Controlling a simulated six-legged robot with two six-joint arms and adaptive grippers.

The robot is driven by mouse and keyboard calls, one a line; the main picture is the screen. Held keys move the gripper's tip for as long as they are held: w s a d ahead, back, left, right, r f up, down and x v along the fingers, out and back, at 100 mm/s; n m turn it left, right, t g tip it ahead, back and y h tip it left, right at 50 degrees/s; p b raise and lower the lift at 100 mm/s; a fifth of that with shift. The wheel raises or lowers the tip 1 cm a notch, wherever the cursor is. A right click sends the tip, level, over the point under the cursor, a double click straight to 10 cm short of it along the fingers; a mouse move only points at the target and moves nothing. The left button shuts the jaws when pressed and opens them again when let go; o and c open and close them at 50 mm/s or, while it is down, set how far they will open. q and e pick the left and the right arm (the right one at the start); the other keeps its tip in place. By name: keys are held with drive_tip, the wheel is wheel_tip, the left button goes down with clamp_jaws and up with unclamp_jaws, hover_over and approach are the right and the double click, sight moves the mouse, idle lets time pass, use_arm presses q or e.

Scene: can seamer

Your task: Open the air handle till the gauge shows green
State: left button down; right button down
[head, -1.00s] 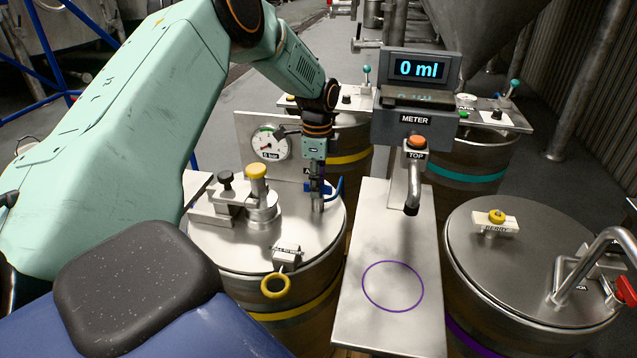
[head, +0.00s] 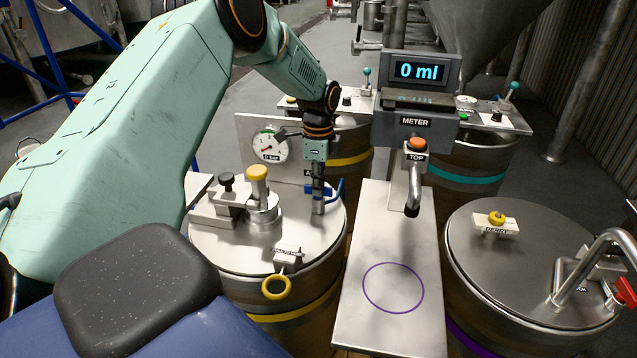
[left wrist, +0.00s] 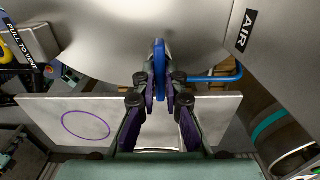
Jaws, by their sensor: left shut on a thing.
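The blue air handle (head: 337,190) stands on the steel lid of the left keg; in the left wrist view the blue handle (left wrist: 159,75) sits between my fingertips beside the AIR label (left wrist: 246,30). My left gripper (head: 318,208) is shut on it from above, and it also shows in the left wrist view (left wrist: 160,92). The pressure gauge (head: 270,146) is on the grey plate behind the lid. It has a white face, a red needle toward the lower left and a small green zone. Its label reads as 0 bar. My right gripper is not in view.
A yellow-topped knob (head: 257,175) and a yellow pull ring (head: 277,287) are on the same lid. The METER stand (head: 415,115) reads 0 ml. A steel board with a purple circle (head: 393,288) lies to the right, clear. Another keg lid (head: 500,265) is at the far right.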

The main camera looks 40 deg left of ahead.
use_arm(q)
drive_tip(key=shift+r+n+p, duration=0.15)
drive_tip(key=shift+n+p, duration=0.35)
drive_tip(key=shift+p, duration=0.3)
drive_tip(key=n+p, duration=0.3)
drive_tip(key=shift+r+p, duration=0.1)
drive_tip(key=shift+p, duration=0.2)
drive_tip(key=n+p, duration=0.3)
drive_tip(key=n, duration=0.1)
drive_tip(key=shift+n, duration=0.4)
drive_tip(key=n+p, duration=0.2)
drive_tip(key=n, duration=0.2)
drive_tip(key=shift+w+p, duration=0.1)
drive_tip(key=shift+p, duration=0.2)
drive_tip(key=shift+n+p, duration=0.85)
drive_tip(key=shift+n, duration=1.65)
drive_tip(key=shift+a, duration=0.1)
drive_tip(key=c, duration=1.4)
unclamp_jaws()
drive_tip(key=shift+f, duration=0.2)
